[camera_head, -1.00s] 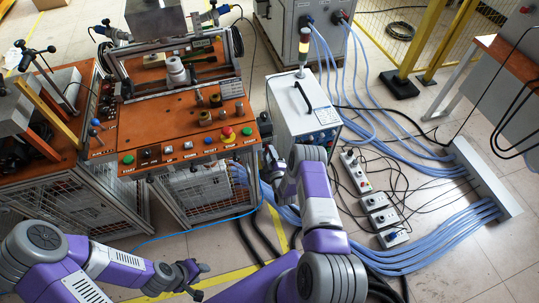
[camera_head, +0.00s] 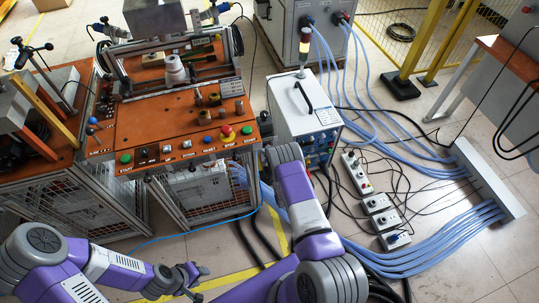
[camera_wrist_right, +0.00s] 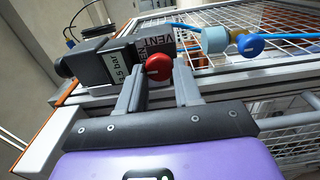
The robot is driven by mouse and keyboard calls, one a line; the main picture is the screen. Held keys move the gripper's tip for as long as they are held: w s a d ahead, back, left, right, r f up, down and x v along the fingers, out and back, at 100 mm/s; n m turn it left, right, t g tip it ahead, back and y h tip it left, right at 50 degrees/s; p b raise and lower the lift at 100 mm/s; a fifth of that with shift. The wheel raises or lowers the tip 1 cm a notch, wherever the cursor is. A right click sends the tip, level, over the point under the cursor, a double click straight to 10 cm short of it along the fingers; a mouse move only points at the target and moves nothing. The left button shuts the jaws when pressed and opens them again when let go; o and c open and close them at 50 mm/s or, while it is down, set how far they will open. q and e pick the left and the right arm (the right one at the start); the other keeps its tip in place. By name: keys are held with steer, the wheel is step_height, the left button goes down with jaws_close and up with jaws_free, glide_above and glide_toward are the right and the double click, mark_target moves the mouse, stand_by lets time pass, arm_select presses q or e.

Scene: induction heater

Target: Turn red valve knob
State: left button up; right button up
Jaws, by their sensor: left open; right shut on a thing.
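The red valve knob (camera_wrist_right: 158,67) shows in the right wrist view, on a dark valve body (camera_wrist_right: 103,66) labelled "3.5 bar", beside a tag reading "VENT". My right gripper (camera_wrist_right: 160,80) has a finger on each side of the knob and is shut on it. In the head view my right arm (camera_head: 300,195) reaches to the front right corner of the orange-topped machine; its gripper and the knob are hidden there. My left gripper (camera_head: 193,279) is open and empty, low over the floor in front of the machine.
A blue knob (camera_wrist_right: 250,45) on a blue hose is to the right of the red knob, above wire mesh. The machine's button panel (camera_head: 180,150) and a white cabinet (camera_head: 303,110) flank my right arm. Cables and power strips (camera_head: 375,203) cover the floor at right.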

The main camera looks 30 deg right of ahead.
stand_by(0.3)
steer(key=o, duration=1)
steer(key=p+v, duration=0.1)
steer(key=v, duration=0.6)
steer(key=shift+s+a, duration=0.1)
steer(key=shift+s, duration=0.2)
